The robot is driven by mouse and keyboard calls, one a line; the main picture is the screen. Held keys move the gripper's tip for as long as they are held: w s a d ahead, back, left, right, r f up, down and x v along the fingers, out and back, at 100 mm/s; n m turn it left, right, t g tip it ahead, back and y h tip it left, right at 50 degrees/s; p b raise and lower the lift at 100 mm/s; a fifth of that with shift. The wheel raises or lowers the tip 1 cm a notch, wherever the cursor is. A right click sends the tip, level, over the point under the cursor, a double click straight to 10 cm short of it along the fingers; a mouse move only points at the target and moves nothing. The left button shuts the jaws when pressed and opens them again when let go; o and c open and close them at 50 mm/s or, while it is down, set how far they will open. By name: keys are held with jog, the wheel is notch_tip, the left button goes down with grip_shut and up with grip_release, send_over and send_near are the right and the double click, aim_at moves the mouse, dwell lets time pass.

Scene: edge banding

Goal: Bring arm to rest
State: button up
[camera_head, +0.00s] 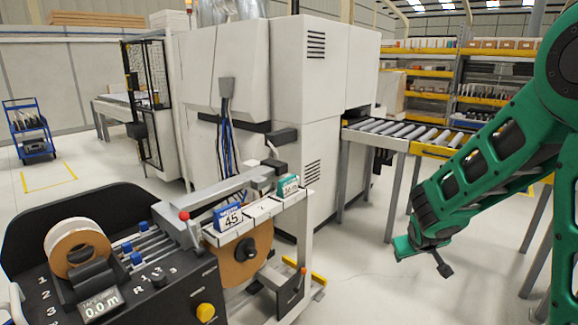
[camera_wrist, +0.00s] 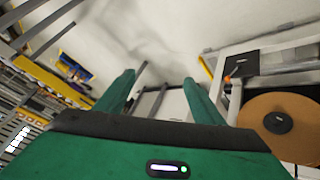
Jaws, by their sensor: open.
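My green arm (camera_head: 500,150) reaches in from the right in the head view and slopes down to the left. My gripper (camera_head: 428,262) hangs in the air at its lower end, over the floor and below the roller conveyor's level. In the wrist view my gripper (camera_wrist: 160,95) shows two green fingers spread apart with nothing between them. The floor and part of the machine frame show beyond the fingers. In the head view it is clear of the machine and the conveyor.
The roller conveyor (camera_head: 410,133) stands behind my arm. The large white machine (camera_head: 310,120) fills the middle. A black panel (camera_head: 150,285) stands front left. Bare floor (camera_head: 375,285) lies left of my gripper.

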jog(key=s+d+r+m+g, duration=0.2)
jog(key=s+d+r, duration=0.15)
jog(key=s, duration=0.65)
jog(key=s+d+r+m+g, duration=0.2)
jog(key=s+d+m, duration=0.15)
jog(key=s, duration=0.55)
jog(key=s+a+r+m+g+y, duration=0.1)
jog(key=s, duration=0.8)
jog(key=s+r+m+g+y, duration=0.1)
jog(key=s+g+y, duration=0.1)
jog(key=s, duration=0.7)
jog(key=shift+s+a+r, duration=0.2)
jog(key=shift+a+r, duration=0.15)
jog(key=shift+a, duration=0.05)
jog(key=shift+w+f+g, duration=0.25)
jog(key=shift+w+g, duration=0.05)
jog(key=shift+w, duration=0.35)
